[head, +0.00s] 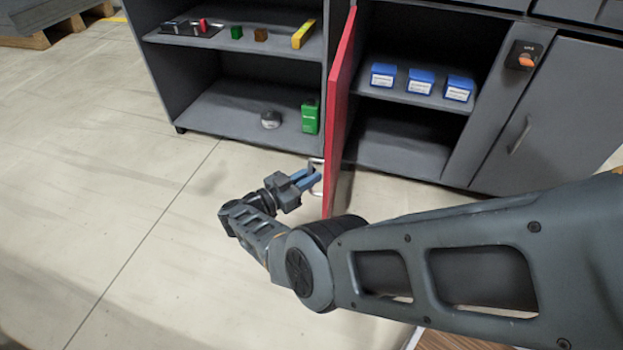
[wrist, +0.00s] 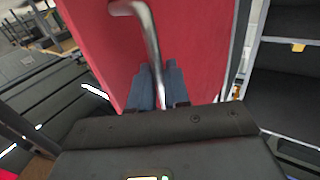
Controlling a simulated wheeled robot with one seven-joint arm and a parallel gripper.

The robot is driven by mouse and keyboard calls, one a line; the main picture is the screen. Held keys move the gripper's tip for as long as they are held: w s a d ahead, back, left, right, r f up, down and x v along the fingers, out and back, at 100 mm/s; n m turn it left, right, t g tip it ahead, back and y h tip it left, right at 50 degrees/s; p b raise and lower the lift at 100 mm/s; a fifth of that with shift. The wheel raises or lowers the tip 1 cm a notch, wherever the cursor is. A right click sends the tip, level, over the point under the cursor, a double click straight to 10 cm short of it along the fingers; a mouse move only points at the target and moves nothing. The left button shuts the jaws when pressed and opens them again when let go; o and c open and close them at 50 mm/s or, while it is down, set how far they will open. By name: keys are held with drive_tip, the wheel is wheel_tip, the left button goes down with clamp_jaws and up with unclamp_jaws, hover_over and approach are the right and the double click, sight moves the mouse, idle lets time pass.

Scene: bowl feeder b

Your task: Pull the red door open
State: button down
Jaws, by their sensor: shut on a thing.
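The red door (head: 340,110) stands swung well out from its cabinet, seen nearly edge-on in the head view. In the wrist view the red door (wrist: 205,45) fills the middle of the picture. Its metal handle (wrist: 147,35) is a bent bar on the door's outer face; the handle (head: 317,177) shows small in the head view. My gripper (head: 311,178) is at the door's outer side, shut on the handle. In the wrist view the blue-grey fingers of my gripper (wrist: 160,88) lie on both sides of the bar.
The opened cabinet (head: 400,112) holds several blue boxes (head: 420,81) on its shelf. Left of the door, an open shelf unit (head: 215,110) holds a green box (head: 310,117) and a round metal thing (head: 270,119). A closed grey door (head: 560,110) is at right.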

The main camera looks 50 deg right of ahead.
drive_tip(key=shift+w+d+r, duration=0.1)
drive_tip(key=shift+d+r, duration=0.05)
drive_tip(key=shift+d, duration=0.15)
drive_tip(key=c, duration=1.3)
unclamp_jaws()
drive_tip(key=shift+d, duration=0.1)
drive_tip(key=shift+b+v, duration=0.65)
drive_tip(key=shift+v, duration=3.35)
